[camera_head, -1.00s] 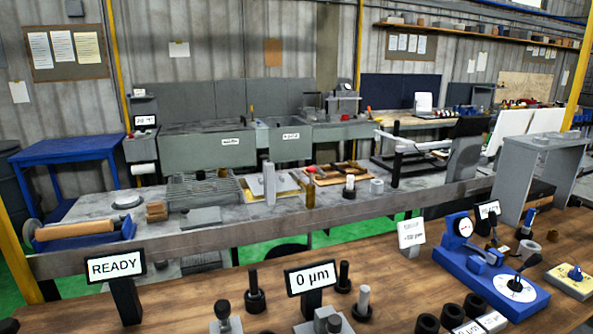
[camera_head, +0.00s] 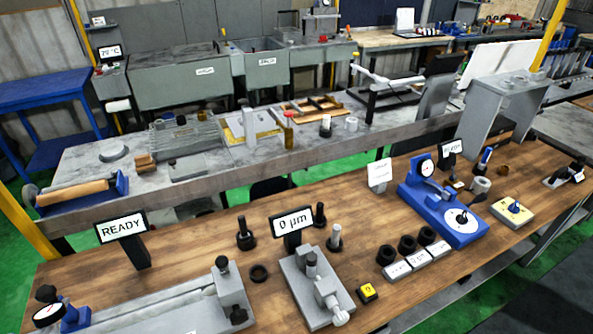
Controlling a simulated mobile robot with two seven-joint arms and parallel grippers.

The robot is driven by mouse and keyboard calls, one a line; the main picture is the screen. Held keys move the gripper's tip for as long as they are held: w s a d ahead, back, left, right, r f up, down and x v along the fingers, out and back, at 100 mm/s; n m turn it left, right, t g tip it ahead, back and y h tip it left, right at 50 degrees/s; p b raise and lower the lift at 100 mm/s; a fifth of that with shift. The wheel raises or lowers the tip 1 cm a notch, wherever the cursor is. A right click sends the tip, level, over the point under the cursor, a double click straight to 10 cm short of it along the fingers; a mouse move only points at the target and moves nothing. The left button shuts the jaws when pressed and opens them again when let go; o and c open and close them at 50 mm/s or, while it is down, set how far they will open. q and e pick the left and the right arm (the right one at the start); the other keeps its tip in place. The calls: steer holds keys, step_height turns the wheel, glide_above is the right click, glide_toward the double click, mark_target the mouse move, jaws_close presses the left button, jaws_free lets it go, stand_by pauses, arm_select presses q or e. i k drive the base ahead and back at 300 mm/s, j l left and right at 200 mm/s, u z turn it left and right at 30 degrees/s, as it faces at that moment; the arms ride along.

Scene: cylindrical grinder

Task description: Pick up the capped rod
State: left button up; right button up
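Neither of my grippers is in view. Several short upright rods stand on the wooden bench, and I cannot tell which one is the capped rod. A dark rod (camera_head: 243,236) stands in a black base left of the "0 µm" sign. A second dark rod (camera_head: 320,215) stands behind the sign's right side. A rod with a grey upper part (camera_head: 335,238) stands in a black base right of the sign. On the grey table behind, a pale rod (camera_head: 326,126) stands in a dark base.
The "0 µm" sign (camera_head: 293,223) stands behind a grey fixture (camera_head: 312,285). A long grey machine (camera_head: 170,312) lies front left beneath the "READY" sign (camera_head: 121,228). Black rings (camera_head: 407,244), a yellow button box (camera_head: 368,291) and a blue gauge stand (camera_head: 440,210) stand to the right.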

mark_target(311, 258)
steer(key=z, duration=0.25)
steer(key=i+j+z, duration=0.1)
steer(key=i, duration=0.5)
steer(key=l+u, duration=0.15)
steer(key=l, duration=0.3)
steer(key=k+l+u, duration=0.15)
steer(key=l, duration=0.3)
steer(key=l+u, duration=0.2)
steer(key=l, duration=0.25)
